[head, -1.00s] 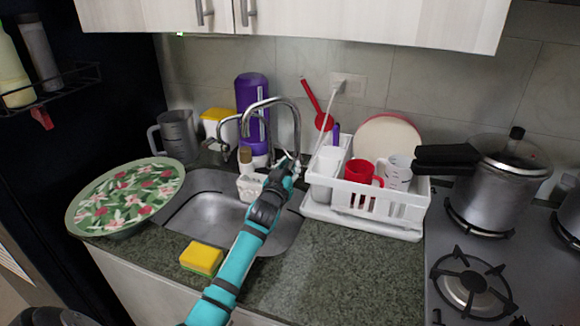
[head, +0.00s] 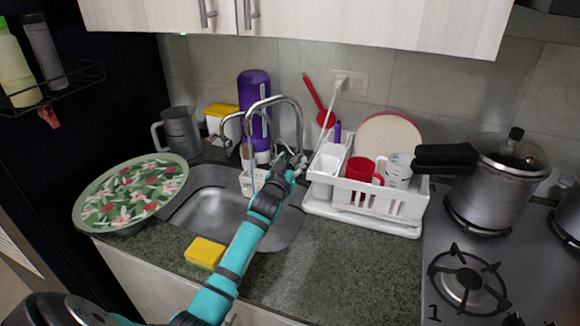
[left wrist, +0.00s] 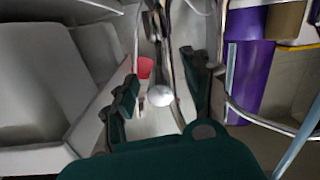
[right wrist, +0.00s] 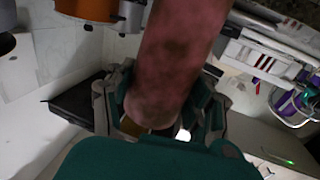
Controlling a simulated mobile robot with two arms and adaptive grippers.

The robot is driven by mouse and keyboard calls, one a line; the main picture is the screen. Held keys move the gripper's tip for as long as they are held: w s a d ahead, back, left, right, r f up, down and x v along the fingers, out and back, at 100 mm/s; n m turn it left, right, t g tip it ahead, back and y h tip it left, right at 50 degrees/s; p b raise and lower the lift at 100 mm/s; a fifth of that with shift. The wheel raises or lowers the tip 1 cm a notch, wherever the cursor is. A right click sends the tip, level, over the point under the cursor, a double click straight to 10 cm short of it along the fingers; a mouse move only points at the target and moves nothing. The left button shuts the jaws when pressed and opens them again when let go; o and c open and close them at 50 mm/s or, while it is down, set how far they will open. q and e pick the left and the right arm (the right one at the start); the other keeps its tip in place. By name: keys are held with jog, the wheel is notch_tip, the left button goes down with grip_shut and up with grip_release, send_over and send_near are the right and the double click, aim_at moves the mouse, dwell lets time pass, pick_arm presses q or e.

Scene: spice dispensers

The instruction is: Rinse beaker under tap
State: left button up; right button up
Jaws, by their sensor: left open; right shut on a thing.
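The curved metal tap (head: 299,122) stands behind the sink (head: 215,215). A thin pale-blue stream of water (head: 252,172) falls from its spout into the sink. My left gripper (head: 284,166) is open beside the tap's base, at its right. In the left wrist view its fingers stand apart on either side of a metal part with a round white end (left wrist: 160,95). In the right wrist view my right gripper (right wrist: 160,110) is shut on a reddish-brown, stained cylinder, seemingly the beaker (right wrist: 178,55). The beaker and right gripper do not show in the head view.
A white dish rack (head: 385,204) with a red mug stands right of the sink. A floral tray (head: 130,192) overlaps the sink's left side. A yellow sponge (head: 204,252) lies at the front edge. A purple bottle (head: 254,92) stands behind the tap.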

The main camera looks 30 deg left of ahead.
pick_arm(q)
jog(key=f+v, duration=0.1)
jog(key=v, duration=1)
jog(key=shift+s+r, duration=0.45)
jog(key=shift+d, duration=0.1)
